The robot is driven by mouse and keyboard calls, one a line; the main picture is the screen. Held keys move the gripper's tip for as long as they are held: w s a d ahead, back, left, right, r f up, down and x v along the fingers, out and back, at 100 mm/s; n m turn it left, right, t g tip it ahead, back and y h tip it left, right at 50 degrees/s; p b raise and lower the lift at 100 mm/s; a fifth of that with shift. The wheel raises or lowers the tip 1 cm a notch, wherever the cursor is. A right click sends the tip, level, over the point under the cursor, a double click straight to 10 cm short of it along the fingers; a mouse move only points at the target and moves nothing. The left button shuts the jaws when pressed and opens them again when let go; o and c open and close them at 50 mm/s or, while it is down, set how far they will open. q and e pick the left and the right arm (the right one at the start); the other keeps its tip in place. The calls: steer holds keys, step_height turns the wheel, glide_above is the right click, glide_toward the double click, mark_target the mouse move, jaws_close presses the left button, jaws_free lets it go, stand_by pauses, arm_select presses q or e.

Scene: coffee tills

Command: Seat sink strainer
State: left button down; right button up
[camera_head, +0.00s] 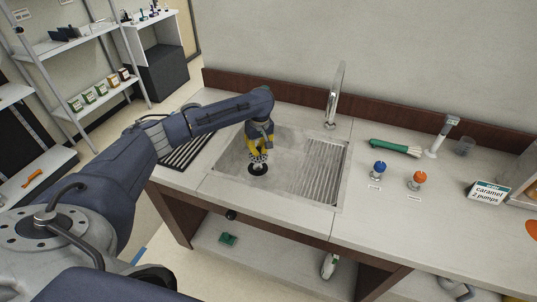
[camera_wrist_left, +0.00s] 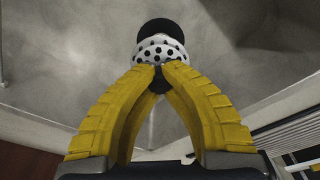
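The sink strainer (camera_head: 258,159) is a small pale disc with dark holes. My left gripper (camera_head: 258,152) has yellow fingers and reaches down into the sink basin (camera_head: 231,160). In the left wrist view its fingertips (camera_wrist_left: 160,68) are closed together around the strainer's dark knob, and the perforated strainer (camera_wrist_left: 161,47) sticks out beyond them. The dark round drain hole (camera_head: 257,170) lies just below and in front of the strainer; it also shows in the left wrist view (camera_wrist_left: 160,29), partly covered by the strainer. The strainer appears apart from the drain. My right gripper is out of view.
A tap (camera_head: 336,95) rises behind the sink. A ribbed drainboard (camera_head: 318,168) fills the basin's right side, and a black rack (camera_head: 188,155) lies left of it.

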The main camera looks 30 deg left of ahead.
arm_select(q)
steer(key=shift+w+a+f, duration=0.1)
steer(key=shift+a+f, duration=0.15)
steer(key=shift+a, duration=0.3)
steer(key=shift+d+g+h, duration=0.15)
steer(key=shift+g+h, duration=0.15)
steer(key=shift+h, duration=0.2)
glide_above(258, 166)
steer(key=shift+f, duration=2.25)
steer(key=shift+f, duration=1.2)
steer(key=c, duration=1.5)
jaws_free()
